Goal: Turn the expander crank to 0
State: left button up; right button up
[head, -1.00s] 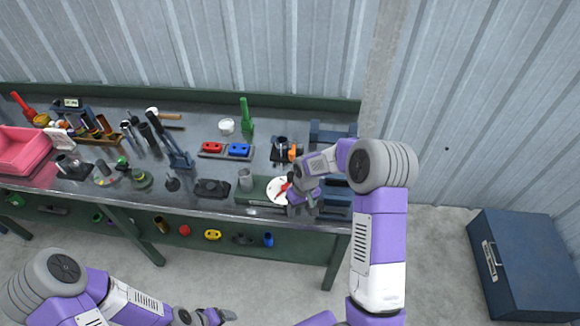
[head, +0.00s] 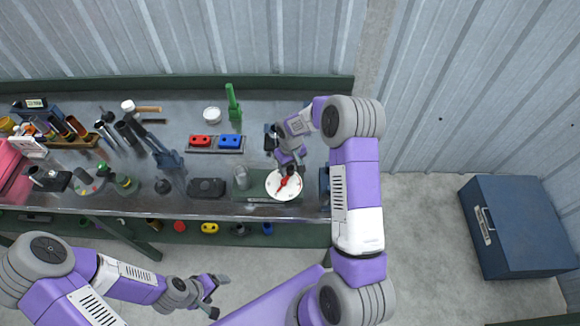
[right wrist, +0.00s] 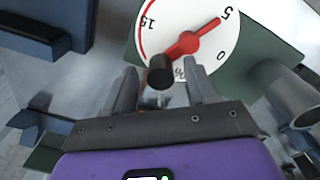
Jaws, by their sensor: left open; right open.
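The expander's white round dial (head: 284,186) with a red crank (head: 281,187) stands near the bench's front edge. In the right wrist view the dial (right wrist: 150,15) shows 15, 5 and 0. The red crank's pointed end (right wrist: 212,24) points close to 5, and its black knob (right wrist: 160,72) is at the opposite end. My right gripper (right wrist: 159,66) is open, its fingers on either side of the knob; I cannot tell whether they touch it. In the head view my right gripper (head: 289,166) is at the dial's far edge. My left gripper (head: 212,292) is open and empty, in front of the bench.
A grey cylinder (head: 241,177) stands just left of the dial. Red (head: 201,141) and blue (head: 230,141) blocks lie behind it, near a green upright tool (head: 232,103). A blue chest (head: 520,230) stands on the floor at right.

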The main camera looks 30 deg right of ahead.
jog(key=shift+f, duration=0.5)
jog(key=shift+c, duration=0.3)
jog(key=c, duration=1)
